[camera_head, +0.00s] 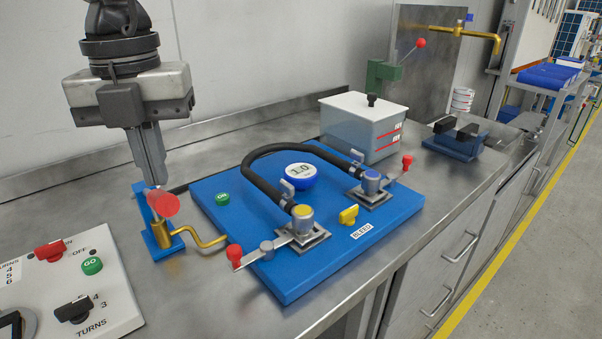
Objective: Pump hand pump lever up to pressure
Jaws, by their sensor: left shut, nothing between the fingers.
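My left gripper (153,182) points straight down at the left, shut and empty. Its tips are at the red cone-shaped handle (164,204) of a brass crank-like unit on a blue bracket (153,233); I cannot tell whether they touch. A green block (382,73) with a thin lever ending in a red ball (421,43), resembling a hand pump, stands behind the grey tank (362,128). Its lever slants up to the right, far from my gripper. A round blue-rimmed dial (301,171) on the blue board (320,272) shows large digits, perhaps 10 or 1.0. My right gripper is out of view.
A black hose (252,172) arches over the board between two valves with red-knobbed levers. A control panel (120,290) with knobs is at the lower left. A blue vise (455,140) and a brass tap (465,32) are at the right. Bare steel bench lies in front.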

